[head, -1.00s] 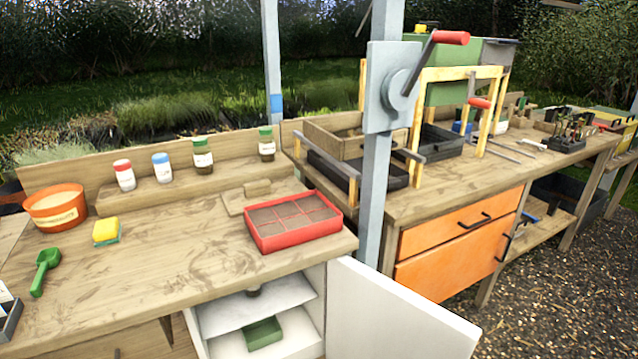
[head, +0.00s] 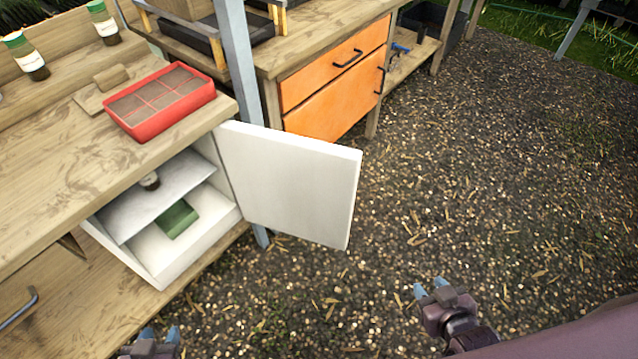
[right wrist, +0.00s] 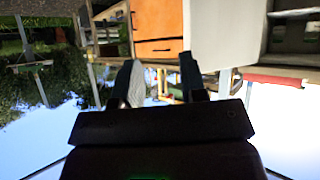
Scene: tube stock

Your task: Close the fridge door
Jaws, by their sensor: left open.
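The white fridge (head: 160,270) sits under the wooden bench at the left, with its inside showing. Its white door (head: 290,185) stands wide open, swung out to the right over the gravel. The door also shows upside down in the right wrist view (right wrist: 214,35). My right gripper (head: 430,287) is open and empty, in front of the door and to the right of its free edge, apart from it. Its two fingers show spread apart in the right wrist view (right wrist: 160,82). My left gripper (head: 160,334) is open at the bottom edge, below the fridge, its lower part cut off.
A grey post (head: 240,75) stands close behind the door's hinge side. An orange drawer unit (head: 335,80) is behind the door. A red tray (head: 160,128) lies on the bench above. The gravel at right is open.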

